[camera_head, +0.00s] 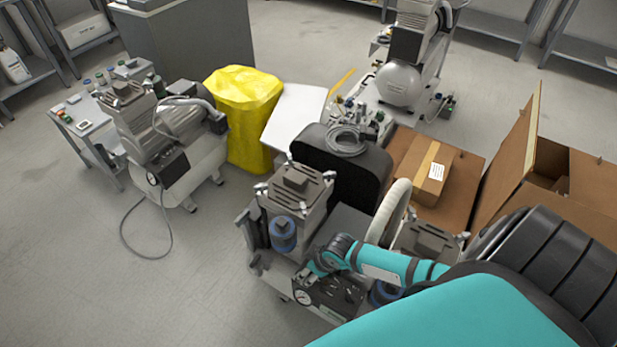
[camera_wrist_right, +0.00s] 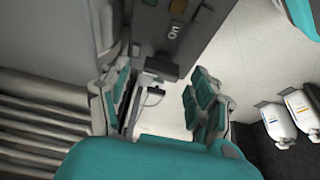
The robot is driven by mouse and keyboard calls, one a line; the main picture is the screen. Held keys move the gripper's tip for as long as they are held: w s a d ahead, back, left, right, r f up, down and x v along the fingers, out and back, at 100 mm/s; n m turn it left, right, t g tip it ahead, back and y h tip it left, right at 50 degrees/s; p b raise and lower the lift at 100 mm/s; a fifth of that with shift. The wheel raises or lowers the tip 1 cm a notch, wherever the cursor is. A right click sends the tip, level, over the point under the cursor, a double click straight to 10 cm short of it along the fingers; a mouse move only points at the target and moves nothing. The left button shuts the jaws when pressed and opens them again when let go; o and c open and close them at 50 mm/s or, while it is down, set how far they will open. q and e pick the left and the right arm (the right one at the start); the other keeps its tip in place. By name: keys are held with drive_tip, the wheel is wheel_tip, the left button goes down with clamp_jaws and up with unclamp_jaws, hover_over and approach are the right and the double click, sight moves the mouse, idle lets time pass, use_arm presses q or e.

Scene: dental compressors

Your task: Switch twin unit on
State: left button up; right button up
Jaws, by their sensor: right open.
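The twin unit stands in the lower middle of the head view, with one grey motor head (camera_head: 296,185) at its left and another (camera_head: 425,238) partly behind my arm. A dark control panel (camera_head: 335,297) with a round gauge is on its near side. My right gripper (camera_head: 316,268) is just above this panel. In the right wrist view my right gripper (camera_wrist_right: 162,98) is open, its teal fingers apart. A small dark block (camera_wrist_right: 160,68) shows between and beyond the fingers, below a grey face with white lettering (camera_wrist_right: 174,32). I cannot tell whether they touch it. My left gripper is out of view.
Another compressor (camera_head: 165,135) with a hose on the floor stands at the left. A yellow-covered object (camera_head: 245,110), an open cardboard box (camera_head: 590,190) and a smaller carton (camera_head: 425,175) are behind and to the right. The floor at lower left is clear.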

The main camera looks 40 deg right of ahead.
drive_tip(key=shift+w+a+f, duration=0.1)
drive_tip(key=shift+w+f, duration=0.05)
drive_tip(key=shift+f, duration=0.2)
drive_tip(key=shift+c, duration=0.4)
